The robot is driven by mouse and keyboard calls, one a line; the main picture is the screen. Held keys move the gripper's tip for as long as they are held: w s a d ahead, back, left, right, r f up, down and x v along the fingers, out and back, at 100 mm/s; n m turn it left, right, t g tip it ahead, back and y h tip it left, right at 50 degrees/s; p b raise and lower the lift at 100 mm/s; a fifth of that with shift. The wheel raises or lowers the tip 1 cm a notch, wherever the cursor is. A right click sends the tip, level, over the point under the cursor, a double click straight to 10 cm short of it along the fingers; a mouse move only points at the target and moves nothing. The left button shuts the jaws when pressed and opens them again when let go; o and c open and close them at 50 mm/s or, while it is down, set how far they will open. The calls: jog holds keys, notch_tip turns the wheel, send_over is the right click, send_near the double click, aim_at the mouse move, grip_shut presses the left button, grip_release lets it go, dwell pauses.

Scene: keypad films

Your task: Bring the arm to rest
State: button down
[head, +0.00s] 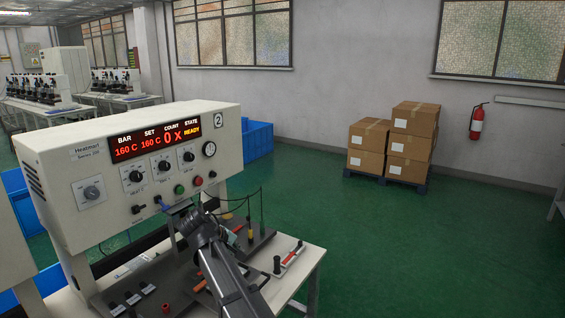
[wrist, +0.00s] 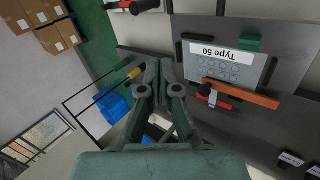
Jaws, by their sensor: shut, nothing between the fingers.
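My gripper (wrist: 158,66) is shut and empty in the wrist view, its two fingers together and pointing up the picture. In the head view my arm reaches in from the bottom, and my gripper (head: 192,212) is small and partly hidden in front of the heat press (head: 70,165).
Beside the plate are an orange bar (wrist: 240,94), a red-and-black clamp (wrist: 213,97) and a green block (wrist: 250,43). A yellow-handled tool (wrist: 133,73) is just left of my fingers. Stacked boxes (head: 412,135) stand at the wall. The green floor (head: 400,230) is open.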

jog(key=s+d+f+m+g+y, duration=0.1)
jog(key=s+d+f+m+g, duration=0.15)
jog(key=s+d+f, duration=0.55)
jog(key=s+d+f+m+g+y, duration=0.1)
jog(key=s+d+f+m, duration=0.25)
jog(key=d+f, duration=0.9)
jog(key=s+d+f+m+g+y, duration=0.1)
jog(key=s+d+f+m+g, duration=0.1)
jog(key=s+d+f, duration=0.65)
jog(key=s+d+f+g, duration=0.1)
jog(key=s+f+g, duration=0.1)
jog(key=s+f, duration=0.5)
jog(key=s+d+f+m+g+y, duration=0.1)
jog(key=s+f+g, duration=0.2)
jog(key=s+f, duration=0.5)
jog(key=s+d+f+m+g, duration=0.1)
jog(key=s+f, duration=0.7)
jog(key=s, duration=0.9)
jog(key=shift+s+f+g, duration=0.25)
jog(key=shift+s+g, duration=0.05)
jog(key=shift+g, duration=0.55)
